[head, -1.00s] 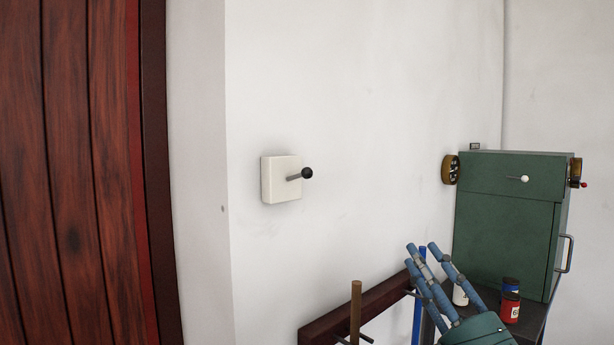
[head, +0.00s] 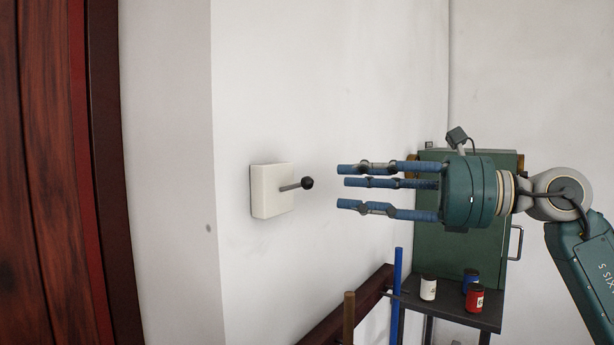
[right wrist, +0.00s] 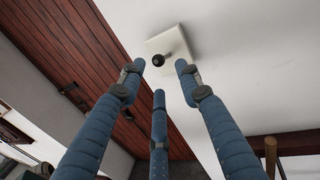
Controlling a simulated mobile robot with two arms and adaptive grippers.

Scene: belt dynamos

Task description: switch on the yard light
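The light switch (head: 271,190) is a cream square box on the white wall. Its grey lever with a black ball knob (head: 307,183) sticks out to the right. The switch box also shows in the right wrist view (right wrist: 170,44), with the black knob (right wrist: 158,60) beyond the fingertips. My right gripper (head: 345,184) is open and empty, its blue fingers spread and pointing left at the knob. A small gap separates the fingertips from the knob in the head view. My left gripper is not in view.
A green cabinet (head: 463,240) stands on a dark stand behind my right gripper, with several small jars, one of them red (head: 475,298), in front. A dark red rail (head: 350,308) with upright rods runs low on the wall. A wooden door (head: 45,180) is at left.

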